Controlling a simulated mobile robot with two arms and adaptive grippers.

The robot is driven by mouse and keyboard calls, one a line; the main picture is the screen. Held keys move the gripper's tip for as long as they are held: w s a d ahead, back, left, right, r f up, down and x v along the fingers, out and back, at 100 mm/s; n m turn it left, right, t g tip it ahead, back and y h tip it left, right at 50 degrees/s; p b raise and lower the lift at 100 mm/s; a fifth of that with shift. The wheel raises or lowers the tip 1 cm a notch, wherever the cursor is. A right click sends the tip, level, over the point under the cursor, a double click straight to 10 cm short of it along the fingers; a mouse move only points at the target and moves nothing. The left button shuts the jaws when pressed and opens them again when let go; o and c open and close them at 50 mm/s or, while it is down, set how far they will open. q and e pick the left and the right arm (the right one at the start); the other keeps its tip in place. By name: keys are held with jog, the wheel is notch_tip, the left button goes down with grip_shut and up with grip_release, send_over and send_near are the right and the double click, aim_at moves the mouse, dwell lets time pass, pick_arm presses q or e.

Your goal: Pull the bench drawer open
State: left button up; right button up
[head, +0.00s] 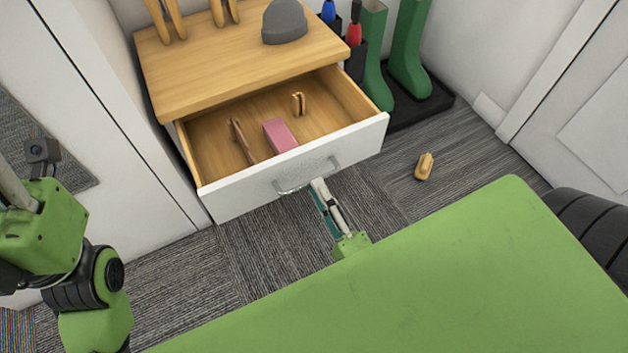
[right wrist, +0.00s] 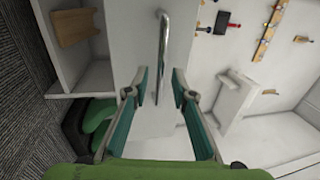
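The bench drawer (head: 345,143) stands well out from the wooden-topped bench (head: 190,73), and its inside shows. Its white front carries a metal bar handle (head: 292,188). My right gripper (head: 319,184) is at the right part of the handle in the head view. In the right wrist view the handle (right wrist: 163,45) runs between its two teal-lined fingers (right wrist: 160,78), which are apart with a gap on each side of the bar. My left arm (head: 45,220) shows at the left edge; its fingers are not visible.
The drawer holds a pink box (head: 279,135) and small wooden items. A grey hat (head: 284,22) sits on the bench. Green boots (head: 408,50) stand on a dark tray at right. A wooden piece (head: 424,167) lies on the carpet right of the drawer.

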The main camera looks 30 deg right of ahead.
jog(key=s+f, duration=0.1)
jog(key=s, duration=0.7)
jog(key=shift+s+d+f, duration=0.15)
jog(key=shift+s+f, duration=0.1)
jog(key=shift+f, duration=0.05)
